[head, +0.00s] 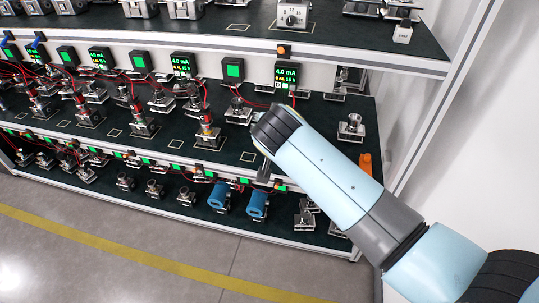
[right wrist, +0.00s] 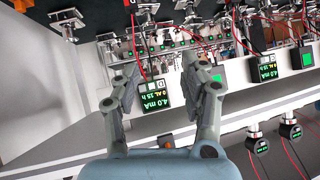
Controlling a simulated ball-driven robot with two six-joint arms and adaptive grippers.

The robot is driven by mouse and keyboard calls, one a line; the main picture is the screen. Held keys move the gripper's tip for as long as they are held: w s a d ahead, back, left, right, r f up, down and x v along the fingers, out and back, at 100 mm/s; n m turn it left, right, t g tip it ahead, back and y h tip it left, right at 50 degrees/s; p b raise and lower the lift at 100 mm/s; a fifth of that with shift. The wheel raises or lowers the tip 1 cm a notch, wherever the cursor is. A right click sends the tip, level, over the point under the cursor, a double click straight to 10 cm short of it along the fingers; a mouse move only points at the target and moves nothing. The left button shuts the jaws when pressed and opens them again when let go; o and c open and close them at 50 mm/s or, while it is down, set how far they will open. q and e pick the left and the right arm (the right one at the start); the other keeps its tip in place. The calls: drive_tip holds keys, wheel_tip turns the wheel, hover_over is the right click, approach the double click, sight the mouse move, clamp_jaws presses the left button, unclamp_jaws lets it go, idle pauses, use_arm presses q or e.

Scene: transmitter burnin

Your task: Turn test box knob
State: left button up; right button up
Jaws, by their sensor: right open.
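In the head view, a white box with a round dark-centred dial (head: 292,19) stands on the top shelf; its dial looks like the test box knob. I cannot make out the dial's setting. My right arm comes in from the right, its wrist over the middle shelf, below and apart from this box. My right gripper (head: 264,172) is mostly hidden behind the wrist there. In the right wrist view my right gripper (right wrist: 160,75) is open, with nothing held between its fingers. The dial is not recognisable in that view. My left gripper is not in view.
The middle shelf (head: 328,125) holds several metal transmitter fittings, red wires and a display (head: 287,75) reading 4.0 mA. An orange button (head: 283,49) sits on the top shelf's front rail. Blue round housings (head: 257,204) stand on the bottom shelf. The floor in front is clear.

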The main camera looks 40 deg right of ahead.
wheel_tip(320, 180, down, 6)
drive_tip(key=s+n+y, duration=0.1)
drive_tip(key=s, duration=0.1)
drive_tip(key=shift+a+g+b, duration=0.3)
drive_tip(key=shift+a+g, duration=0.1)
drive_tip(key=shift+a, duration=0.05)
drive_tip(key=shift+f, duration=0.1)
